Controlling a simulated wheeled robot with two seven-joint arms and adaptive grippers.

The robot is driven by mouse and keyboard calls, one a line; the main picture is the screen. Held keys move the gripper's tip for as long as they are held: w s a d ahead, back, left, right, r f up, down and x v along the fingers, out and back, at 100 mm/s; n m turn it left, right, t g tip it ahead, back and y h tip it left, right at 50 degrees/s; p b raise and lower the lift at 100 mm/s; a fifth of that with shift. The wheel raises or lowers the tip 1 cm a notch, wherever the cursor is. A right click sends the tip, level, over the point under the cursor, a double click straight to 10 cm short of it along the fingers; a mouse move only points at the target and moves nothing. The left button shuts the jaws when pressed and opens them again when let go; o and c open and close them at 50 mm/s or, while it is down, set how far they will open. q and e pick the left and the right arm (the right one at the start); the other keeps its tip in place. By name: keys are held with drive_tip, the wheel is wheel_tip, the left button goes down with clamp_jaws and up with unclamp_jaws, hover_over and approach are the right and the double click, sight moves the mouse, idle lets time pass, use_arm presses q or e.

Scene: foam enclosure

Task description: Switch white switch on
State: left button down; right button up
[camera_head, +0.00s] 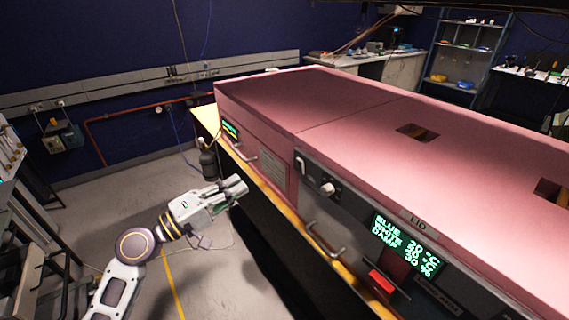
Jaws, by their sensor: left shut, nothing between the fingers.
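A pink foam enclosure (370,115) with a dark front panel (345,200) runs from the middle to the right. A pale round knob (327,188) sits on the panel's left part. A small pale switch-like piece (300,165) is just left of it. I cannot tell for sure which is the white switch, or its position. My left gripper (236,187) is shut and empty, left of the panel and apart from it, pointing right. My right gripper is not in view.
A green-lit display (405,245) reads blue, white and damp values. A red piece (381,282) sits below it. Metal handles (326,243) stick out from the front. A yellow-edged table (258,184) bears the enclosure. A dark bottle (208,160) stands behind my gripper. Floor at left is open.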

sight(299, 158)
use_arm(q)
drive_tip(key=shift+s+d+f+n+g+h, duration=0.2)
drive_tip(key=shift+s+d+n+g+h, duration=0.1)
drive_tip(key=shift+s+d+n+g, duration=0.25)
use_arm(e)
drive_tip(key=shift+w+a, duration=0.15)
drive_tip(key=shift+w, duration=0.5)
use_arm(q)
drive_tip(key=shift+a, duration=0.1)
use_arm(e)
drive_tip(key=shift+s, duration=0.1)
